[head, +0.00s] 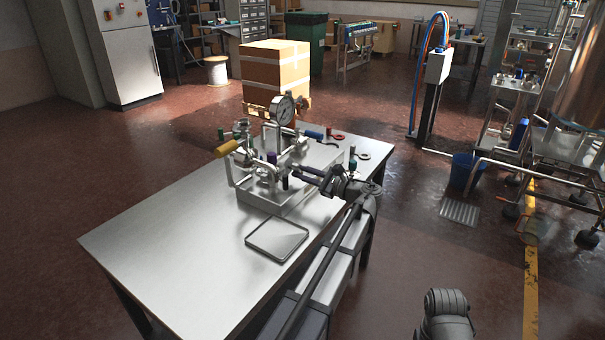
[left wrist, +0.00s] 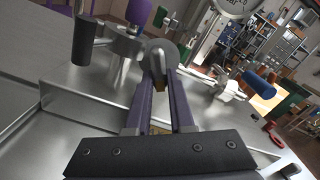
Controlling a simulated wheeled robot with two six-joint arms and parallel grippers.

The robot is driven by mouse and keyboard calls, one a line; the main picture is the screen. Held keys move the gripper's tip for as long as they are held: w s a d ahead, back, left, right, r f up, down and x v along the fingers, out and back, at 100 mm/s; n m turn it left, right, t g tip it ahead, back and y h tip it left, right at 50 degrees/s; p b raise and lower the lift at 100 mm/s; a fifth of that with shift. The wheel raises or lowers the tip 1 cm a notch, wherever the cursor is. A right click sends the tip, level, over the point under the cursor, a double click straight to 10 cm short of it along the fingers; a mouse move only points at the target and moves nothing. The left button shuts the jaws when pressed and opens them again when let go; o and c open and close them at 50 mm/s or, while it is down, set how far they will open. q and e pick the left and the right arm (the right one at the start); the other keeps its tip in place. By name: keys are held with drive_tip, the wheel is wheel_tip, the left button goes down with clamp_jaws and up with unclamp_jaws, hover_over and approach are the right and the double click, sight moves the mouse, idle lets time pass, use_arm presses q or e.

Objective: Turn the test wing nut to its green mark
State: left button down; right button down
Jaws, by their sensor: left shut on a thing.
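My left gripper (head: 297,169) reaches in over the metal fixture (head: 262,203) on the table, its fingers pointing left. In the left wrist view its two purple fingers (left wrist: 160,84) are shut on a small grey, rounded metal piece with a brass-coloured part, which looks like the test wing nut (left wrist: 160,52). The fingers hide part of it, and its exact angle is unclear. I cannot make out the green mark at the nut. My right gripper is not in view.
A pressure gauge (head: 283,111) stands up on the fixture, and a yellow handle (head: 229,148) sticks out at its left. A shallow tray (head: 276,258) lies in front. The table's left part (head: 160,240) is bare. A cardboard box (head: 275,75) stands behind.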

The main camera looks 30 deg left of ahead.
use_arm(q)
drive_tip(key=c, duration=0.8)
unclamp_jaws()
drive_tip(key=shift+s+d, duration=0.15)
drive_tip(key=shift+d, duration=1.85)
drive_tip(key=shift+s+d, duration=0.15)
drive_tip(key=shift+d, duration=1.8)
